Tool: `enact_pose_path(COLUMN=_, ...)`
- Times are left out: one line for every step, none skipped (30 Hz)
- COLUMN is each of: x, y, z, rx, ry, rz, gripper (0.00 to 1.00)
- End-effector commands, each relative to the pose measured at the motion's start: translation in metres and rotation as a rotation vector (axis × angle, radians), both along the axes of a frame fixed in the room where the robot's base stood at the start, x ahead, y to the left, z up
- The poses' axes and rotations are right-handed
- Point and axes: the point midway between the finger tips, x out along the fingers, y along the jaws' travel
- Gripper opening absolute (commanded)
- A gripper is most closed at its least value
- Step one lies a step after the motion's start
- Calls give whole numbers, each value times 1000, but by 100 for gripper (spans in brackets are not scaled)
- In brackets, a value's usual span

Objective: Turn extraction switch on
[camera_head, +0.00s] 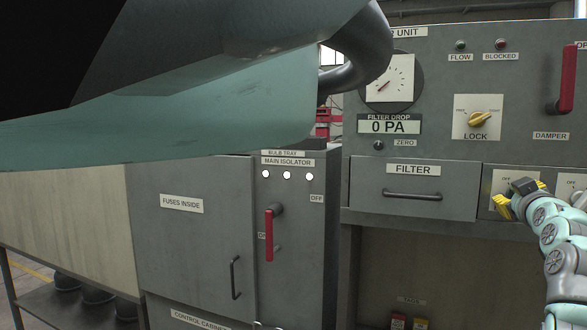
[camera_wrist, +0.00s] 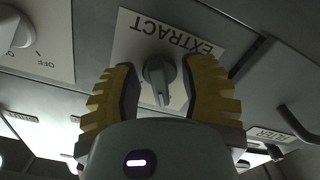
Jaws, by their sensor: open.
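The extraction switch is a grey rotary knob (camera_wrist: 160,78) on a white plate marked EXTRACT (camera_wrist: 190,38), which appears upside down in the wrist view. The knob's handle points down in that picture. My gripper (camera_wrist: 163,70) is open, with one yellow ribbed finger on each side of the knob. I cannot tell whether either finger touches it.
Another rotary switch (camera_wrist: 18,33) with an OFF mark is at the upper left of the wrist view. In the head view, the FILTER drawer (camera_head: 413,184) is left of my gripper. The yellow LOCK knob (camera_head: 479,119) and red DAMPER handle (camera_head: 567,80) are above.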

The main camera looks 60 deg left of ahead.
Motion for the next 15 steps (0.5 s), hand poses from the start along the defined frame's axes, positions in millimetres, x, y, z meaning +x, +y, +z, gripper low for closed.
enact_pose_path(x=-1, y=1, z=0, rx=0, ry=0, rz=2, gripper=42)
enact_pose_path(x=-1, y=1, z=0, rx=0, ry=0, rz=2, gripper=42)
enact_pose_path(x=-1, y=1, z=0, rx=0, ry=0, rz=2, gripper=42)
enact_pose_path(x=-1, y=1, z=0, rx=0, ry=0, rz=2, gripper=47)
enact_pose_path(x=0, y=1, z=0, rx=0, ry=0, rz=2, gripper=44)
enact_pose_path(x=-1, y=1, z=0, rx=0, ry=0, rz=2, gripper=40)
enact_pose_path(x=0, y=1, z=0, rx=0, ry=0, rz=1, gripper=36)
enact_pose_path(x=0, y=1, z=0, rx=0, ry=0, rz=1, gripper=33)
enact_pose_path(x=0, y=1, z=0, rx=0, ry=0, rz=1, gripper=29)
enact_pose_path(x=0, y=0, z=0, rx=0, ry=0, rz=1, gripper=26)
enact_pose_path(x=0, y=0, z=0, rx=0, ry=0, rz=1, gripper=23)
enact_pose_path(x=0, y=0, z=0, rx=0, ry=0, rz=1, gripper=19)
enact_pose_path(x=0, y=0, z=0, rx=0, ry=0, rz=1, gripper=16)
enact_pose_path(x=0, y=0, z=0, rx=0, ry=0, rz=0, gripper=13)
enact_pose_path(x=0, y=0, z=0, rx=0, ry=0, rz=0, gripper=9)
